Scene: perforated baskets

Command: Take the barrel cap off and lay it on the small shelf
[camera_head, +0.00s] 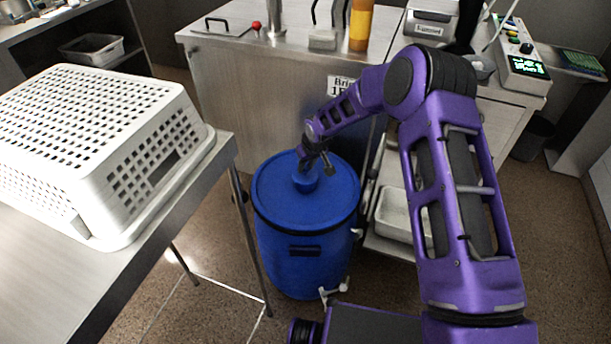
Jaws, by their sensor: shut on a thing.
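The blue barrel (300,235) stands upright on the floor in the middle of the head view. Its small blue cap (305,183) is at the top of the barrel lid. My gripper (308,168) is over the cap and shut on it, partly hiding it. I cannot tell from this view whether the cap is seated or slightly lifted. A small metal shelf (372,240) stands just right of the barrel, partly hidden by my arm.
A white tray (400,215) sits on the lower shelf. An upturned white perforated basket (100,150) rests on the metal table (60,290) at left. A steel counter (240,80) with an orange bottle (360,25) stands behind. A control box (520,60) is at right.

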